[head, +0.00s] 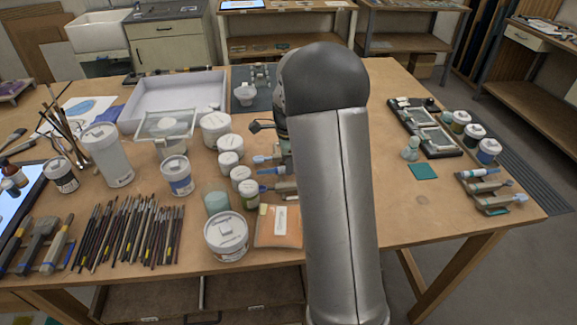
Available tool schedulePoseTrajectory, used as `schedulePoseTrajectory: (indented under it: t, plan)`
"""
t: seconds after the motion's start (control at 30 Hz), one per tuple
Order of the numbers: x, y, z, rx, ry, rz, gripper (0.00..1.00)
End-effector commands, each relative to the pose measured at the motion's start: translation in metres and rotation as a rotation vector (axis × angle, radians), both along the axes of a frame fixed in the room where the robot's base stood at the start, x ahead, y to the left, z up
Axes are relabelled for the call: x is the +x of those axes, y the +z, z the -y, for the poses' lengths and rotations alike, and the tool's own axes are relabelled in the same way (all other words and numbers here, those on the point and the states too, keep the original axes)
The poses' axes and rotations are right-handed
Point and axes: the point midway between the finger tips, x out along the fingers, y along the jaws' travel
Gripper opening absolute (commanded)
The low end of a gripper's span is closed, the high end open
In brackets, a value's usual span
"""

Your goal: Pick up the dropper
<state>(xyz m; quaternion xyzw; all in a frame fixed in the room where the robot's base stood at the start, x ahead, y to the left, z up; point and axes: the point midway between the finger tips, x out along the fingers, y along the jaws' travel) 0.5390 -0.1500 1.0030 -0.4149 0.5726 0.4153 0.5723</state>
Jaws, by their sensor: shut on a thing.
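My arm rises through the middle of the head view, and its dark rounded joint hides the table behind it. My gripper is hidden behind the arm, so its fingers and anything between them cannot be seen. A small dark part (262,126) sticks out left of the arm; I cannot tell what it belongs to. I cannot make out a dropper for certain. A small pale-green glass vessel (411,148) stands on the table right of my arm. Small bottles (14,174) stand at the far left.
The wooden table (400,215) is crowded on the left with white jars (216,127), many brushes (135,230) and a white tray (180,98). A black rack (432,135) and paint jars (488,150) stand at the right. The table's front right is mostly clear.

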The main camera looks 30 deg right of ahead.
Motion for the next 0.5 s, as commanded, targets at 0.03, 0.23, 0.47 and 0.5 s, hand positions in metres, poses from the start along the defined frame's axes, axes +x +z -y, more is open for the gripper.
schedulePoseTrajectory:
  t: [0.03,0.23,0.47,0.5]
  plan:
    - [0.001,0.005,0.0,-0.001,0.0,0.004,0.0]
    - [-0.005,0.033,-0.005,-0.001,0.002,0.006,0.0]
    - [-0.043,0.085,-0.029,-0.001,0.003,0.009,0.0]
    - [-0.052,0.089,-0.036,0.0,0.004,0.006,0.0]
